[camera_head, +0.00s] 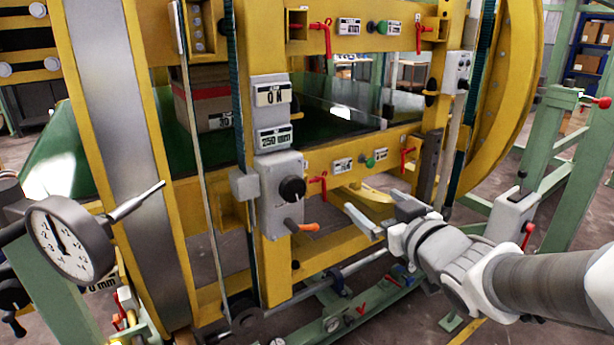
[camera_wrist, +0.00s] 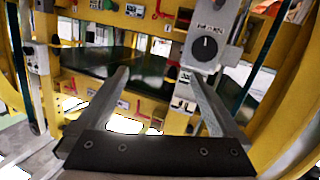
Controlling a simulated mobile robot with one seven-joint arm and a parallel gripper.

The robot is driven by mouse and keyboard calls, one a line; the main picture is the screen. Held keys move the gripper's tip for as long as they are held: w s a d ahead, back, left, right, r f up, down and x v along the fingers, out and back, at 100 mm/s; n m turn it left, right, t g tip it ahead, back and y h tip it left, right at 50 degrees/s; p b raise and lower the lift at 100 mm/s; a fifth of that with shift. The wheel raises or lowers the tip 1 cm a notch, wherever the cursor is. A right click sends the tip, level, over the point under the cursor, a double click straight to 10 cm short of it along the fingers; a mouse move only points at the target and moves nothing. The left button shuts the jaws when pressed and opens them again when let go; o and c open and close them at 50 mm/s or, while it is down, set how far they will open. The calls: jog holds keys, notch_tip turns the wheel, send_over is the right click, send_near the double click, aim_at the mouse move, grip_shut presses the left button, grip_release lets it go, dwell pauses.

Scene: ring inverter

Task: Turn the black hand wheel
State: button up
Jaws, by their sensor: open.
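A black round knob (camera_head: 292,188), the likeliest hand wheel, sits on the front of a grey box (camera_head: 270,208) on a yellow post. An orange-tipped lever (camera_head: 306,227) sticks out below it. The wrist view, which looks upside down, shows the black knob (camera_wrist: 205,47) on its grey box near the top, right of centre. My gripper (camera_head: 368,202) is open and empty, to the right of the knob in the head view and apart from it. In the wrist view my gripper's fingers (camera_wrist: 156,76) are spread wide, and the right finger points towards the box.
A dial gauge (camera_head: 70,240) stands at the left. Red levers (camera_head: 318,184) stick out of the yellow beam beside the knob. A yellow ring (camera_head: 515,90) curves at the right, and a green frame (camera_head: 570,180) stands beyond it. A dark wheel (camera_head: 245,318) sits low on the machine.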

jog(key=a+f+n+y+b, duration=0.2)
jog(key=a+f+y+b, duration=0.1)
jog(key=a+f+y, duration=0.1)
jog(key=y, duration=0.1)
send_near(296, 190)
jog(key=shift+n, duration=0.3)
jog(key=x, duration=1)
jog(key=shift+a+b, duration=0.1)
jog(key=shift+b, duration=0.2)
jog(key=c, duration=1.3)
jog(key=shift+o, duration=0.2)
